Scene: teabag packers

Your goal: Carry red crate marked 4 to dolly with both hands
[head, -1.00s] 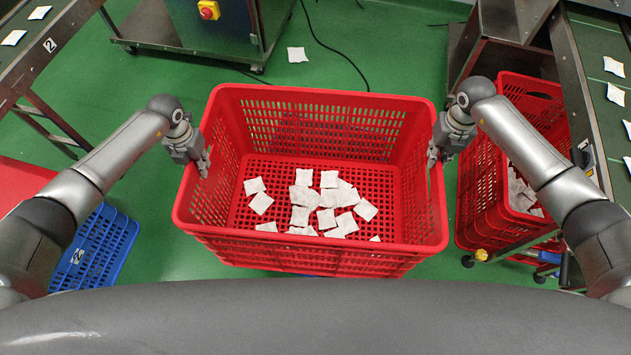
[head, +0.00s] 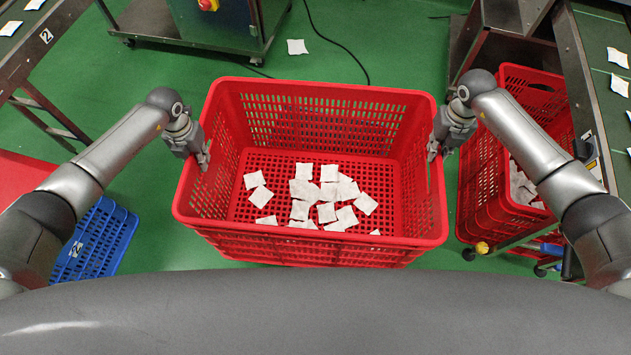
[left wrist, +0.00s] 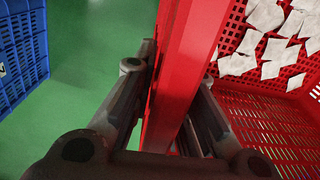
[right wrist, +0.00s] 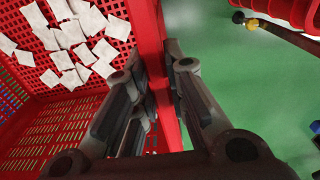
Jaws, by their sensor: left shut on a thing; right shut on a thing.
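A red crate (head: 310,246) with slotted walls is held level in front of me in the head view, with several white teabags (head: 310,195) lying on its floor. My left gripper (head: 204,155) is shut on its left wall; the left wrist view shows the fingers on either side of the red rim (left wrist: 180,75). My right gripper (head: 434,152) is shut on its right wall; the right wrist view shows the rim (right wrist: 152,50) between the fingers. I see no number 4 on the crate from here.
A stack of red crates (head: 484,205) holding teabags stands close on the right, beside a conveyor (head: 605,90). A blue crate (head: 98,240) is at lower left, and a conveyor marked 2 (head: 40,45) at upper left. A steel cabinet (head: 215,30) stands behind. Green floor lies between.

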